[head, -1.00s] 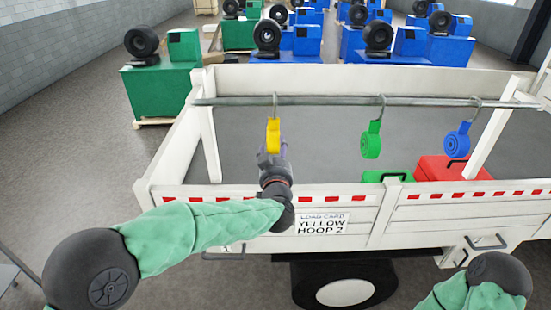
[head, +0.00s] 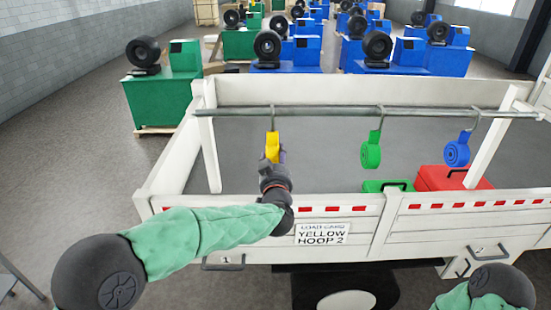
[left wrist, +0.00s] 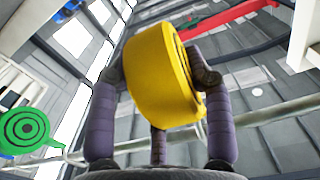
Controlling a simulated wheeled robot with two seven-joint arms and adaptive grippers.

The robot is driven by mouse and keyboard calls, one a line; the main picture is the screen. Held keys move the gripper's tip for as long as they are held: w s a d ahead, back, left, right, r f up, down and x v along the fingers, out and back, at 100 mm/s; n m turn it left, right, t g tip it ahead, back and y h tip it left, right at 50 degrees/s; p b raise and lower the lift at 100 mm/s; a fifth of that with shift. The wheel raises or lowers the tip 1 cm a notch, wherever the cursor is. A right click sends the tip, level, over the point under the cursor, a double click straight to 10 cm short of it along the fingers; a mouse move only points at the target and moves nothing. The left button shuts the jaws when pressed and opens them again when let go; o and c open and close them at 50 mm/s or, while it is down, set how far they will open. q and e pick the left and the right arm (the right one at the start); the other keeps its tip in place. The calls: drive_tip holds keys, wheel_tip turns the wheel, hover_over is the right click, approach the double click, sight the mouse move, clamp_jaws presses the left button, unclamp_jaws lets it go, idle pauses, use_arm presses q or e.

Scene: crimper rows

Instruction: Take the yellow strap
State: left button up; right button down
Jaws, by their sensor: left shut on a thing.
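The yellow strap (head: 272,146) is a coiled roll at the left end of the row, just below the left hook on the rail. In the left wrist view the yellow strap (left wrist: 160,75) sits between the fingers of my left gripper (left wrist: 160,90), which touch it on both sides. In the head view my left gripper (head: 272,160) is at the strap from below and partly hides it. I cannot tell whether the strap still bears on its hook. My right gripper is not in view; only part of my right arm shows at the lower right.
A grey rail (head: 330,112) spans the white truck bed. A green strap (head: 371,152) and a blue strap (head: 457,151) hang from hooks to the right. A green case (head: 388,186) and a red case (head: 450,178) lie in the bed.

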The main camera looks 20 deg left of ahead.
sight(275, 152)
use_arm(q)
drive_tip(key=shift+r, duration=0.25)
drive_tip(key=shift+r+p, duration=1.4)
drive_tip(key=shift+r, duration=0.15)
drive_tip(key=shift+v, duration=2.7)
drive_tip(key=shift+p+v, duration=0.9)
drive_tip(key=shift+v, duration=2.4)
